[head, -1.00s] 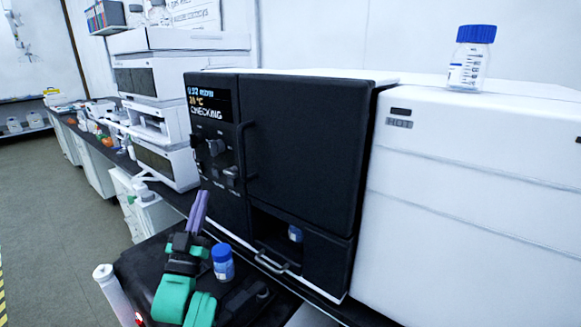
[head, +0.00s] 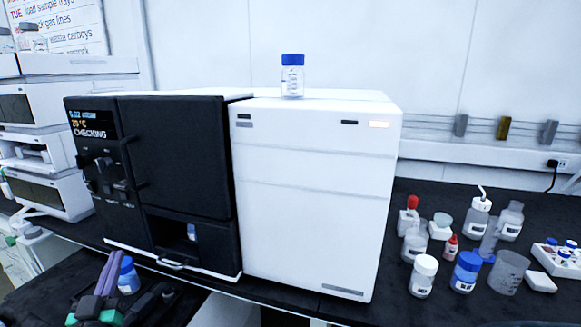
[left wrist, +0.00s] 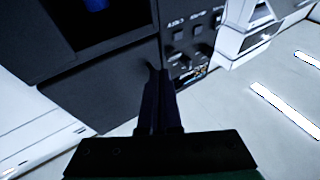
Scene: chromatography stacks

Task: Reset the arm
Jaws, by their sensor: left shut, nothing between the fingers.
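My left gripper (head: 108,268) is low at the left of the head view, with its purple fingers together and empty. It points up in front of the black instrument's lower left part. In the left wrist view the dark closed fingers (left wrist: 158,88) point toward the black cabinet front (left wrist: 105,75), with nothing between them. Whether they touch it is unclear. My right gripper cannot be made out.
A blue-capped bottle (head: 128,276) stands right beside the left gripper. The black instrument (head: 175,150) has a lower opening with a bottle (head: 192,232) inside. A white unit (head: 315,200) carries another bottle (head: 292,76). Several bottles crowd the bench at right.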

